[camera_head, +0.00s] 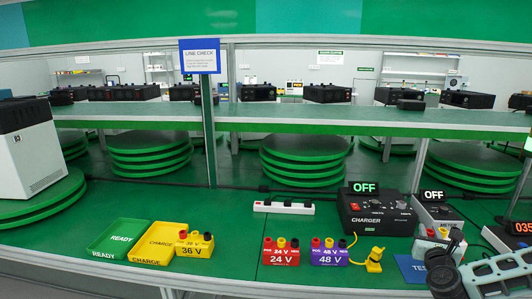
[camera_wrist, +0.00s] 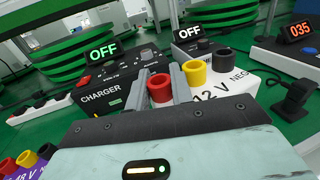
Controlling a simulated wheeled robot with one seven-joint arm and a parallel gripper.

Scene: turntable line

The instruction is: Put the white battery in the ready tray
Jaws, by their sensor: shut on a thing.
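The white battery, marked 12 V, (camera_wrist: 232,88) has red, yellow and black posts on top. My gripper (camera_wrist: 165,82) is shut on it at the red post (camera_wrist: 160,89), one finger on each side. In the head view the white battery (camera_head: 424,246) is at the right, in front of the meter and partly hidden by my arm. I cannot tell whether it touches the bench. The ready tray (camera_head: 105,252) is green, empty and at the front left of the bench.
Red 24 V (camera_head: 281,258) and purple 48 V (camera_head: 329,258) batteries stand mid-bench. The charger (camera_head: 375,216) and meter (camera_head: 436,211) read OFF. A blue TEST mat (camera_head: 405,266) lies in front.

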